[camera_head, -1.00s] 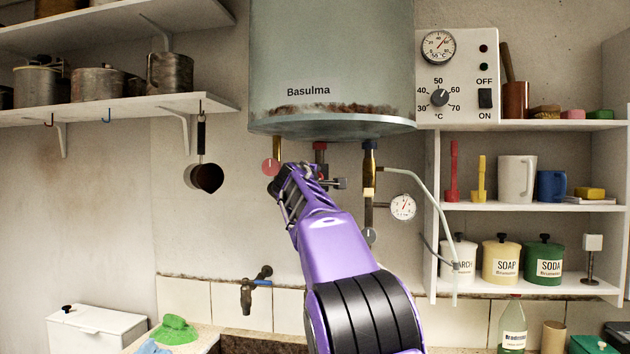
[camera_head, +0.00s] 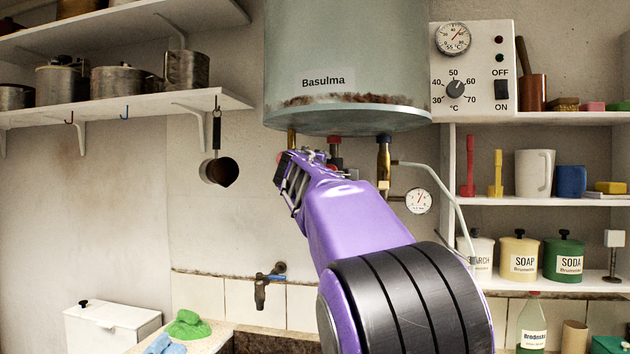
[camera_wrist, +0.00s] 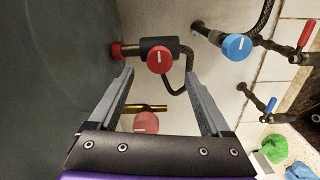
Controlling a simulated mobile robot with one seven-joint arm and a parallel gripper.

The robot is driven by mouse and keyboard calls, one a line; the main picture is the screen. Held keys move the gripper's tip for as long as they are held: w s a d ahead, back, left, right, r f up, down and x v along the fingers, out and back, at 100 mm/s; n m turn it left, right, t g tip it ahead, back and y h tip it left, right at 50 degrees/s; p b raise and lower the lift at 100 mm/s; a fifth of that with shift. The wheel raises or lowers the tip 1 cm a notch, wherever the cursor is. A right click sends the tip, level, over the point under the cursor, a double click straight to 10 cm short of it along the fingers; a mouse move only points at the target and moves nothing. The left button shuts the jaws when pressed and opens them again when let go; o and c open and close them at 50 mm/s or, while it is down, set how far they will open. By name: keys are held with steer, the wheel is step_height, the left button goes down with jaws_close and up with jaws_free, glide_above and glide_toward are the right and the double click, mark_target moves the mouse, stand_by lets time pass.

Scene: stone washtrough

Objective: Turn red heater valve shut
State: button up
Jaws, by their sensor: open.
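Two red round knobs show in the wrist view. One red knob (camera_wrist: 160,59) with a white line sits on a dark valve body beyond my fingertips. The other red knob (camera_wrist: 146,123) is on a brass pipe, low between my fingers and near the gripper base. I cannot tell whether the fingers touch it. My gripper (camera_wrist: 160,76) is open. In the head view my gripper (camera_head: 284,178) is just under the heater tank (camera_head: 345,60), at the left brass pipe, and hides most of the knobs there.
A blue knob (camera_wrist: 237,46), a red-handled tap (camera_wrist: 306,32) and a blue-handled tap (camera_wrist: 270,105) lie right in the wrist view. A gauge (camera_head: 418,201) and pale hose (camera_head: 440,180) hang right of my arm. A pan (camera_head: 218,172) hangs left.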

steer(key=v, duration=1)
steer(key=shift+d+r, duration=0.1)
steer(key=shift+d, duration=0.05)
